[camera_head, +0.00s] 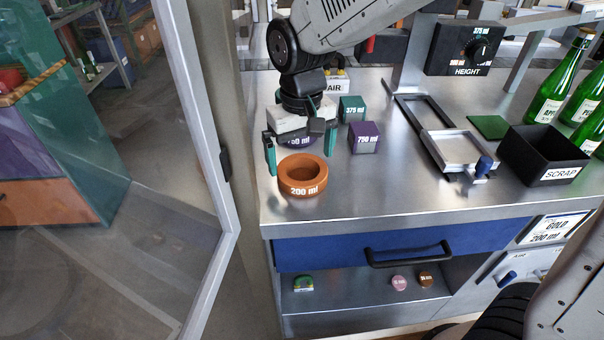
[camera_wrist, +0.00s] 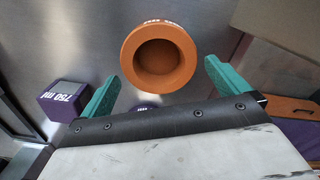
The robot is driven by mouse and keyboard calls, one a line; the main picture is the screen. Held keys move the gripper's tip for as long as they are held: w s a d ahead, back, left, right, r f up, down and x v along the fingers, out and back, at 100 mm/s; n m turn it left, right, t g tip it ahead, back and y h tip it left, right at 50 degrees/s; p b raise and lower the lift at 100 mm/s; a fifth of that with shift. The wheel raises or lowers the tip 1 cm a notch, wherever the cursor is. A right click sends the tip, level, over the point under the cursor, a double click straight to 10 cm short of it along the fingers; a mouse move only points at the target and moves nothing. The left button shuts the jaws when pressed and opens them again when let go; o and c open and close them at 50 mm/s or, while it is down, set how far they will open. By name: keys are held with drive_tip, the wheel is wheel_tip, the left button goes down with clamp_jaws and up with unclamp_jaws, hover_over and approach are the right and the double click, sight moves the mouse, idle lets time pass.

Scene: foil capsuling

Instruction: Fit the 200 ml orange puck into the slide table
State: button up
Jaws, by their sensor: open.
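The orange puck (camera_head: 302,178), a ring marked "200 ml", sits on the steel bench near its front left edge. In the wrist view the orange puck (camera_wrist: 159,57) lies beyond the fingertips, roughly centred between them. My gripper (camera_head: 300,155) is open, with its two green fingers above and just behind the puck, holding nothing. Its fingers also show in the wrist view (camera_wrist: 160,82). The slide table (camera_head: 462,149), a light metal square frame on a dark rail with a blue knob, stands to the right on the bench. It looks empty.
A purple 750 ml block (camera_head: 364,138) and a teal 375 ml block (camera_head: 352,108) stand right of my gripper. A black scrap bin (camera_head: 541,158) and green bottles stand far right. The bench front between puck and slide table is clear.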

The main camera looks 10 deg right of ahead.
sight(302, 177)
wheel_tip(302, 177, down, 3)
drive_tip(key=shift+d+f, duration=0.1)
drive_tip(key=c, duration=0.8)
drive_tip(key=shift+c, duration=0.2)
